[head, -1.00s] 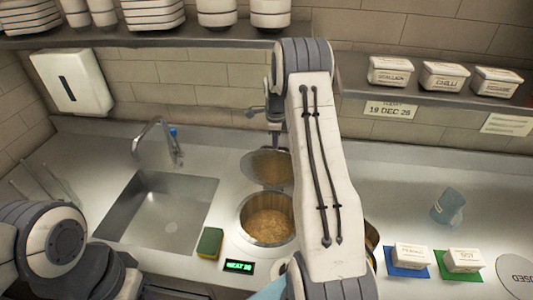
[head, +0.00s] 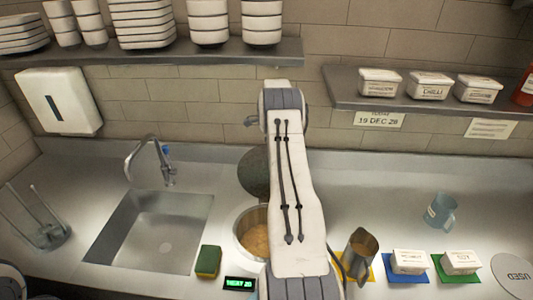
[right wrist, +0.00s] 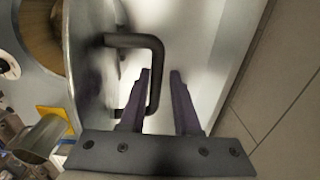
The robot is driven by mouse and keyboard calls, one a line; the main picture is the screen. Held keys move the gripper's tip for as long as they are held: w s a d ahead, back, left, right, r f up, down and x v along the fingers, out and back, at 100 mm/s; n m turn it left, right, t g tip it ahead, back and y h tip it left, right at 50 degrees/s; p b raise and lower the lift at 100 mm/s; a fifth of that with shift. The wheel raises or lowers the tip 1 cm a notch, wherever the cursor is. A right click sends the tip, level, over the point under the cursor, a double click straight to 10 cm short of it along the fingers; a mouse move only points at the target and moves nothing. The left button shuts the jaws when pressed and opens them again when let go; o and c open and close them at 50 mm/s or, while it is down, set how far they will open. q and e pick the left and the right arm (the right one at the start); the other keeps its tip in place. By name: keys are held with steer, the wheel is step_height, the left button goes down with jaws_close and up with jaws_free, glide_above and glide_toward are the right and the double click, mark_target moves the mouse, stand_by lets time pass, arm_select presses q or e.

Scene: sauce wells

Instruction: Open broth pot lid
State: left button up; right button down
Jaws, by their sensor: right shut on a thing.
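The broth pot (head: 240,222) is set in the counter with its mouth uncovered, and brown broth shows inside. Its round lid (head: 254,174) stands raised, nearly upright, behind the mouth, partly hidden by my right arm. In the right wrist view the lid (right wrist: 85,65) is seen near edge-on, with a black bar handle (right wrist: 155,62) on its outer face. My right gripper (right wrist: 157,82) is shut on this handle, the bar between its fingers. In the head view my arm hides that gripper. My left gripper is out of view.
A sink (head: 155,230) with a tap (head: 150,150) lies left of the pot. A sponge (head: 208,261) and a lit display (head: 240,284) sit near the pot. A metal jug (head: 357,255), labelled tubs (head: 410,261) and a blue cup (head: 440,210) stand to the right. Shelves hang above.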

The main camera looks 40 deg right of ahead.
steer(key=shift+w+d+r, duration=0.2)
steer(key=shift+d, duration=0.55)
steer(key=c, duration=0.8)
jaws_free()
steer(key=shift+d+f, duration=0.15)
steer(key=shift+c, duration=0.2)
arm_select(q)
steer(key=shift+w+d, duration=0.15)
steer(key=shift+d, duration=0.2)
arm_select(e)
steer(key=shift+w, duration=0.2)
steer(key=shift+w, duration=0.1)
steer(key=shift+a+r, duration=0.2)
steer(key=shift+a, duration=0.05)
